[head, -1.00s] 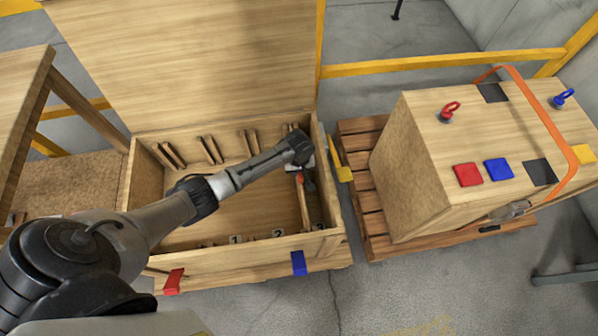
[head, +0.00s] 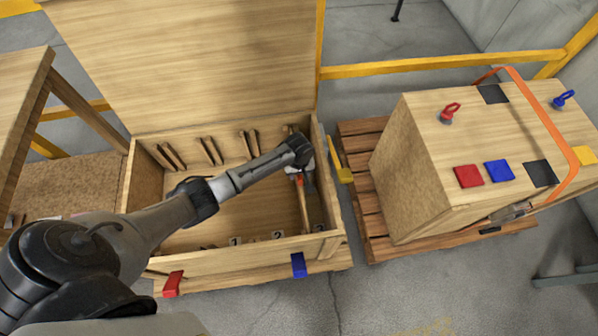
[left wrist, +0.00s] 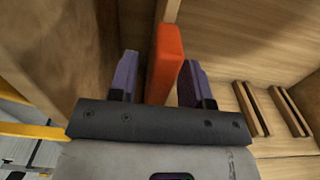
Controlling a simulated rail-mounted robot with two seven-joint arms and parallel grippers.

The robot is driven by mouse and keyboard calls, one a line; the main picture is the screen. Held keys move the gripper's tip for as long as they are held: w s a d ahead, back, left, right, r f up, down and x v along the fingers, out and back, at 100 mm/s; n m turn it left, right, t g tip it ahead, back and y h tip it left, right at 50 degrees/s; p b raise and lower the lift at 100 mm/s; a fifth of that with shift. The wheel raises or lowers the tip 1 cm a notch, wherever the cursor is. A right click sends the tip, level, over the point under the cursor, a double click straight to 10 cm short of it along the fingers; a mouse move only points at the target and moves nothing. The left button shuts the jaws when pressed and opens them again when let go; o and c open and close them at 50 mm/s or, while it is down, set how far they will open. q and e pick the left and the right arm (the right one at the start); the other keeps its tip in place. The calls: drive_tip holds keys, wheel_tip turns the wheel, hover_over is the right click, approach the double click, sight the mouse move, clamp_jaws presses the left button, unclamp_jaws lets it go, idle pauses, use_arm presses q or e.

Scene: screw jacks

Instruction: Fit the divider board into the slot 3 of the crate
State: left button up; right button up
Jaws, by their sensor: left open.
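The crate (head: 225,264) stands open, with numbered slots along its front wall and paired wooden strips on its back wall. The divider board (head: 303,208) is inside at the right end, near the 3 label (head: 320,229). Its orange grip piece shows in the left wrist view (left wrist: 164,66). My left gripper (head: 301,178) is over the board; in the left wrist view its purple fingers (left wrist: 160,80) are open, one on each side of the orange piece. The board's lower edge and seating in the slot are hidden. My right gripper is not in view.
The raised lid (head: 190,65) stands behind the crate. A pallet (head: 362,190) to the right carries a strapped wooden box (head: 415,175). A yellow rail (head: 440,63) runs behind. The crate's middle is free under my arm.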

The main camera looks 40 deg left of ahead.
use_arm(q)
wheel_tip(320, 180, up, 11)
drive_tip(key=p, duration=0.5)
drive_tip(key=shift+r, duration=0.1)
drive_tip(key=s+d+m+t, duration=0.2)
drive_tip(key=s+d+m, duration=0.6)
drive_tip(key=s, duration=0.7)
drive_tip(key=s+d+r+m+t, duration=0.1)
drive_tip(key=s+r+m, duration=0.3)
drive_tip(key=s+r, duration=0.4)
drive_tip(key=s, duration=0.5)
drive_tip(key=shift+r+t, duration=0.3)
drive_tip(key=shift+r, duration=0.05)
drive_tip(key=shift+w, duration=0.1)
